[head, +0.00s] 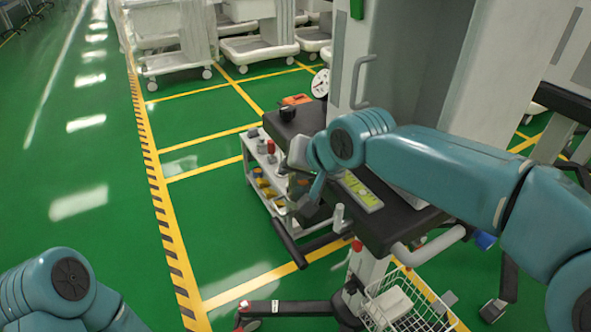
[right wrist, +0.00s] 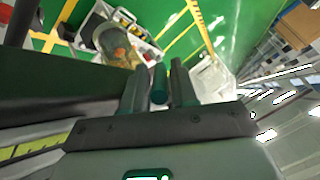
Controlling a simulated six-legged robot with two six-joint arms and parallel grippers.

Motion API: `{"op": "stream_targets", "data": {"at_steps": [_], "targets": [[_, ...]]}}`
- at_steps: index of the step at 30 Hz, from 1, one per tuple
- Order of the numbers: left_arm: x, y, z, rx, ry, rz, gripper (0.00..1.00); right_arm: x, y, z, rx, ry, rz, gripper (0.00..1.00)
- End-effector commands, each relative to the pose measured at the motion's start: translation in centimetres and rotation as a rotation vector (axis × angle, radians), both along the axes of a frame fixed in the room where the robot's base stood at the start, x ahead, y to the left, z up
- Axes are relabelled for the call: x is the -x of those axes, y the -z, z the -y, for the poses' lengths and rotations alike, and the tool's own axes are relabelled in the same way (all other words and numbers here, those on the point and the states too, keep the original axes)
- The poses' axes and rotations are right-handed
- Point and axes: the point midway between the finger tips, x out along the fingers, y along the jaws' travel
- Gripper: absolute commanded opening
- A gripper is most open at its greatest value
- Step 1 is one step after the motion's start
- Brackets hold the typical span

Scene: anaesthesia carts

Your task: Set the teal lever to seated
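The teal lever (right wrist: 159,83) shows in the right wrist view as a short, rounded teal end between the two fingers of my right gripper (right wrist: 160,90). A finger lies close on each side of it, and I cannot tell whether they touch it. In the head view my right gripper (head: 308,198) points down at the near left side of the cart's dark top (head: 385,222). My wrist hides much of the lever's mount there. My left arm shows at the bottom left, but its gripper is out of view.
A yellow-green panel (head: 359,191) lies on the cart top beside my right wrist. A low tray with bottles (head: 265,160) stands left of the cart. A white wire basket (head: 397,300) hangs below the cart. White carts (head: 258,45) stand at the back. The green floor at left is clear.

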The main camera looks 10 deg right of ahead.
Motion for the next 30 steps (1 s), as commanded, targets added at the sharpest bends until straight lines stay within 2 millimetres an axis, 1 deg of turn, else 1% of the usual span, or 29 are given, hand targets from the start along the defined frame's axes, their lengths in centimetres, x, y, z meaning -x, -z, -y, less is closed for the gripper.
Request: {"op": "stream_targets", "data": {"at_steps": [7,11,14,18,24,27,30], "targets": [[0.0,0.0,0.0,0.0,0.0,0.0,0.43,0.1,0.0,0.1,0.001,0.0,-0.002,0.27],[0.0,-0.4,0.0,0.0,0.0,0.0,0.43,0.9,-1.1,0.5,0.001,0.0,-0.002,0.27],[0.0,-1.0,0.0,0.0,0.0,0.0,0.43,2.1,-2.8,1.2,-0.001,0.0,0.001,0.27],[0.0,-1.8,0.0,0.0,0.0,0.0,0.43,4.4,-5.7,2.5,-0.001,0.0,0.002,0.27],[0.0,-2.9,0.0,0.0,0.0,0.0,0.43,7.4,-9.3,4.3,-0.001,0.001,0.002,0.27],[0.0,-3.2,0.0,0.0,0.0,0.0,0.43,8.5,-10.5,4.9,-0.001,-0.001,0.0,0.27],[0.0,-3.4,0.0,0.0,0.0,0.0,0.43,9.2,-11.3,5.3,0.0,0.0,-0.001,0.27]]}}
